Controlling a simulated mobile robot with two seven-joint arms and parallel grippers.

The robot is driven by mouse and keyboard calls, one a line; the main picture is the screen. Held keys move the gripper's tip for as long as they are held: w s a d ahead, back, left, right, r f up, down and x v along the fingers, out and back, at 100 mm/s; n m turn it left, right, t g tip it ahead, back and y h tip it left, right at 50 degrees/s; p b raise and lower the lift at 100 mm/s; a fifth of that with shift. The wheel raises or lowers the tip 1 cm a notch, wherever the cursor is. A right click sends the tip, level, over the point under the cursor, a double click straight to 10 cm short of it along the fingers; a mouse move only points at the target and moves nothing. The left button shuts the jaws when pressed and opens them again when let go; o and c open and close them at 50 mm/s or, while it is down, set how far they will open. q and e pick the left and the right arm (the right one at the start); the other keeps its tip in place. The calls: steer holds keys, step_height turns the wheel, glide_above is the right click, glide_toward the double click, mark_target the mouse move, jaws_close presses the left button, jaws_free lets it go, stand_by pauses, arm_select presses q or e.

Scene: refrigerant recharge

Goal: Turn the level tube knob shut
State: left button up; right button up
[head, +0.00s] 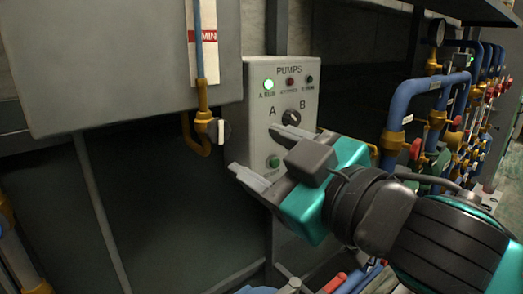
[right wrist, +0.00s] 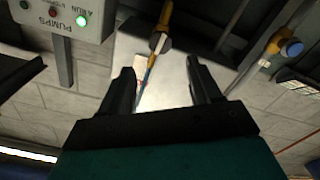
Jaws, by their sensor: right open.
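The level tube (head: 198,45) is a thin blue tube on a grey tank, beside a red and white MIN label. Its brass fitting leads to the level tube knob (head: 219,131), dark with a pale bar that looks near upright. In the right wrist view the knob (right wrist: 159,43) appears beyond the fingers, roughly between them. My right gripper (head: 254,152) is open and empty, to the right of and below the knob in the head view, apart from it and in front of the pump panel. My left gripper is not in view.
The PUMPS panel (head: 289,100) has a lit green lamp and an A/B selector; my right gripper covers its lower part. The grey tank (head: 120,60) overhangs at left. Blue pipes (head: 410,95) with brass fittings and red valve handles crowd the right side.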

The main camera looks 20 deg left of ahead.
mark_target(220, 133)
steer(key=b+x, duration=0.1)
steer(key=x, duration=0.8)
steer(key=shift+w+a, duration=0.1)
steer(key=shift+a, duration=0.1)
steer(key=shift+d, duration=0.1)
steer(key=c, duration=1.1)
steer(key=shift+o, duration=0.2)
steer(key=m+p, duration=0.1)
steer(key=m, duration=0.2)
steer(key=shift+r+m, duration=0.1)
steer(key=shift+m, duration=0.3)
steer(key=shift+m+p, duration=0.45)
steer(key=shift+m, duration=1.95)
